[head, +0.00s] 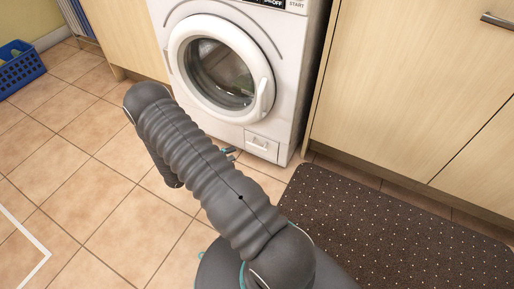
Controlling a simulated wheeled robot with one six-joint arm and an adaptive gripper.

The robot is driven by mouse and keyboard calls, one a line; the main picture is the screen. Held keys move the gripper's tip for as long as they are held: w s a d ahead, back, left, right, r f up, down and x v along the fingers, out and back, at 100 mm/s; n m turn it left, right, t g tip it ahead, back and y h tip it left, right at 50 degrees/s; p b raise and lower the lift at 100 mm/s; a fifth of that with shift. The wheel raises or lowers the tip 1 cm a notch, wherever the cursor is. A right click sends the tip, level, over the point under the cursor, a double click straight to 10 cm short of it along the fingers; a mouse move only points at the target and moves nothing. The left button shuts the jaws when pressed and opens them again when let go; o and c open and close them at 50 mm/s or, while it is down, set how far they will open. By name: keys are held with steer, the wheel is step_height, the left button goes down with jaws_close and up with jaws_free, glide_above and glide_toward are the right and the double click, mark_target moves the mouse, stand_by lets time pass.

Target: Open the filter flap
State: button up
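The filter flap (261,145) is a small white rectangular panel low on the front of the white washing machine (205,118), near its bottom right corner. It looks shut, flush with the front. My gripper (229,152) is mostly hidden behind my own grey arm. Only small dark and teal parts of it show, just left of the flap and low near the floor. I cannot tell whether it touches the machine or whether its fingers are apart.
The machine's round door (222,75) is shut, with laundry behind the glass. Wooden cabinets (415,75) flank the machine. A dark dotted mat (400,235) lies at the right. A blue basket (20,70) stands at far left. The tiled floor at left is clear.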

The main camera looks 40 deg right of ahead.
mark_target(257, 146)
steer(key=shift+t, duration=0.4)
steer(key=x, duration=0.4)
steer(key=f+x, duration=0.1)
steer(key=x, duration=0.4)
steer(key=f+x, duration=0.1)
steer(key=x, duration=0.4)
steer(key=shift+s+f, duration=0.15)
steer(key=shift+f, duration=0.05)
jaws_close()
steer(key=shift+d, duration=0.1)
